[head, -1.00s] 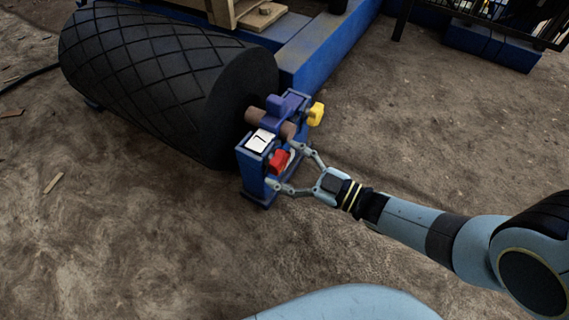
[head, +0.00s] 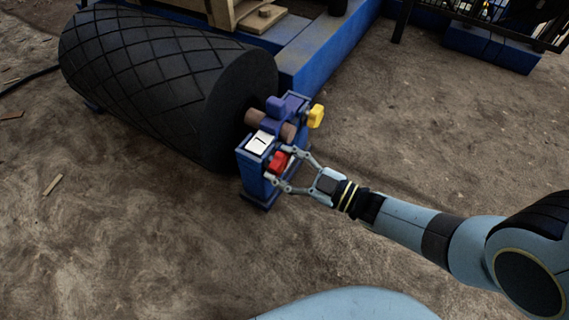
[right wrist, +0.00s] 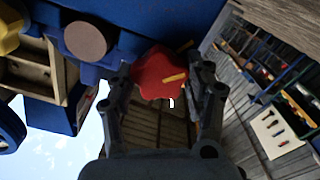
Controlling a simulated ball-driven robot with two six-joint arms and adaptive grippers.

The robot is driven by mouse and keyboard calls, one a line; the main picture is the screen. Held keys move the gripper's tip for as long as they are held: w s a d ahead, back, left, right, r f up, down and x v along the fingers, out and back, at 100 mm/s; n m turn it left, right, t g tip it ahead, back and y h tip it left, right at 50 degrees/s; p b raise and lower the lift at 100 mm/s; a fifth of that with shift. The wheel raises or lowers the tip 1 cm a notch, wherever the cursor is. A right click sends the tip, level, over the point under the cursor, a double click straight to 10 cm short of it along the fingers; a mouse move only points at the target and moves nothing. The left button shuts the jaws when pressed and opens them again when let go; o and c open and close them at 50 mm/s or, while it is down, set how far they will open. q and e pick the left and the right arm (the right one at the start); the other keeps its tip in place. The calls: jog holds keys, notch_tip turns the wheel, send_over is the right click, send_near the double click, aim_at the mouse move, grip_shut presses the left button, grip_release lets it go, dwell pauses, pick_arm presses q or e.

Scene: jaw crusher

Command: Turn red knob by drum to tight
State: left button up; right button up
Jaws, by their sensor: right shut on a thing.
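The red knob (head: 278,162) sits on the side of a blue bearing bracket (head: 256,178) at the end of the black drum (head: 165,85). My right gripper (head: 280,164) is shut on the red knob, one finger on each side. In the right wrist view the lobed red knob (right wrist: 158,72), with a yellow pointer bar, shows between the fingertips of the right gripper (right wrist: 164,74). A white plate (head: 259,143) with a dark mark tops the bracket; I cannot read it. My left gripper is not in view.
A yellow knob (head: 315,117) stands out from the bracket's far side, close to my right gripper. The brown shaft (head: 287,131) runs from the drum through the bracket. A blue frame beam (head: 325,50) lies behind.

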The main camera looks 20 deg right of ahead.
jog(key=n, duration=0.3)
jog(key=o, duration=1.2)
jog(key=shift+s+d, duration=0.1)
jog(key=v, duration=1.1)
jog(key=shift+s+d, duration=0.3)
jog(key=shift+s+f, duration=0.1)
